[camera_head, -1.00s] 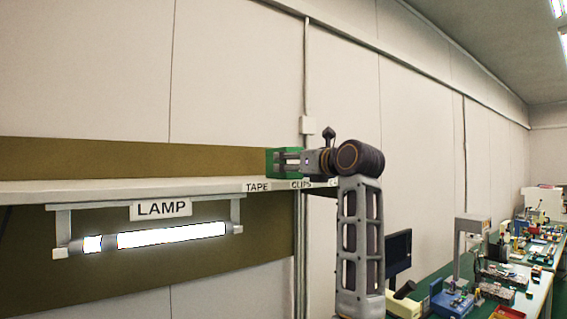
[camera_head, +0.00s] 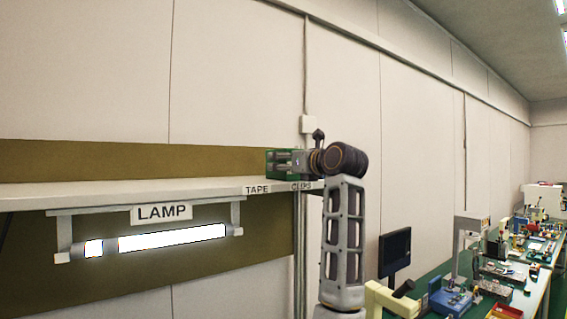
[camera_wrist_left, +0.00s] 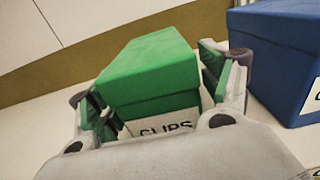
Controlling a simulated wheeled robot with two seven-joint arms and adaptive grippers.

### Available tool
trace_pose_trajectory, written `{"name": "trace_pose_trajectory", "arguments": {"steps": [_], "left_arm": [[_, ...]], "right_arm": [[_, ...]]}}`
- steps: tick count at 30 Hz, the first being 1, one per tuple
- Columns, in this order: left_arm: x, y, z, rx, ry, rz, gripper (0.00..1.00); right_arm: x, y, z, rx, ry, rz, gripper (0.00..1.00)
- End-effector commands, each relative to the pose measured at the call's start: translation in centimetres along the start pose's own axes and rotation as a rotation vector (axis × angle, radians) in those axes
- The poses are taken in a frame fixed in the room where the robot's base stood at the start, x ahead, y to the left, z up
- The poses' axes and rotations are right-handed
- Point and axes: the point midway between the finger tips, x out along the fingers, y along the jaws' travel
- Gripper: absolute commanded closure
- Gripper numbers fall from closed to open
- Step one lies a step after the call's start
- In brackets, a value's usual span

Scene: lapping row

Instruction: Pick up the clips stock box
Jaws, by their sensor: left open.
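The clips stock box (camera_wrist_left: 148,62) is a green lidded box with a white CLIPS label in the left wrist view. It sits on the pale shelf (camera_head: 120,190), above the CLIPS tag. In the head view the box (camera_head: 270,154) is small and mostly hidden behind my fingers. My left gripper (camera_head: 282,162) is open at the box. In the left wrist view its two fingers (camera_wrist_left: 156,95) stand on either side of the box; contact cannot be told. My right gripper is in neither view.
A blue box (camera_wrist_left: 275,60) stands close to the right finger in the wrist view. A lit lamp (camera_head: 170,238) hangs under the shelf. A green workbench (camera_head: 535,295) with equipment and a monitor (camera_head: 395,253) lies to the right.

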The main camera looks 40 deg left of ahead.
Motion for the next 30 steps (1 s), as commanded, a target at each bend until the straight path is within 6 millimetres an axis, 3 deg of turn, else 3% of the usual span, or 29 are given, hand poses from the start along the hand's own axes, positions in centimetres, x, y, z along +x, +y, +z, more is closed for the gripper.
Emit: {"name": "trace_pose_trajectory", "arguments": {"steps": [7,22,30], "left_arm": [[1.8,0.0,0.0,0.001,0.0,0.001,0.21],[1.9,0.0,-0.1,0.001,0.0,0.0,0.21],[1.9,0.0,-0.1,0.001,0.0,0.0,0.56]], "right_arm": [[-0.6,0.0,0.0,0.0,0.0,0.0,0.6],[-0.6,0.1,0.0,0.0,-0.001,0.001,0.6],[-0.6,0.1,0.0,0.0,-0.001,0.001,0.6]]}}
